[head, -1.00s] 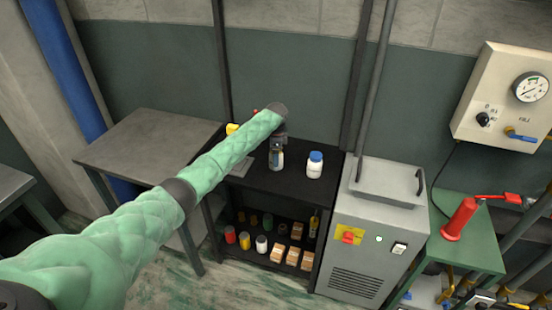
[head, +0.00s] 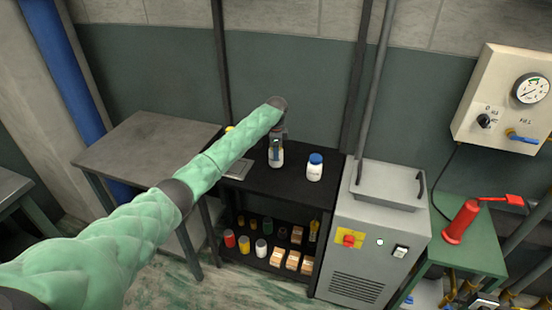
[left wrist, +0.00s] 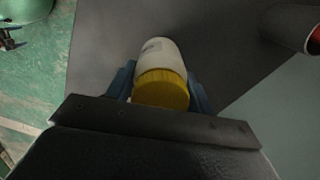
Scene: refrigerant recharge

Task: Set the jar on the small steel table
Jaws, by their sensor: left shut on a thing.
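My left gripper (head: 277,147) points down over the black shelf unit, shut on a white jar with a yellow lid. The held jar (head: 276,159) shows below the fingers in the head view. In the left wrist view, the jar (left wrist: 160,75) sits between the blue fingers of my left gripper (left wrist: 160,92). I cannot tell whether its base touches the shelf top. The small steel table (head: 147,142) stands left of the shelf unit, with a bare grey top. My right gripper is not in view.
A white jar with a blue lid (head: 315,167) stands right of the held jar on the black shelf top (head: 298,190). A yellow object (head: 229,129) is partly hidden behind my arm. A grey cabinet (head: 372,240) stands to the right. Several cans and boxes fill the lower shelf.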

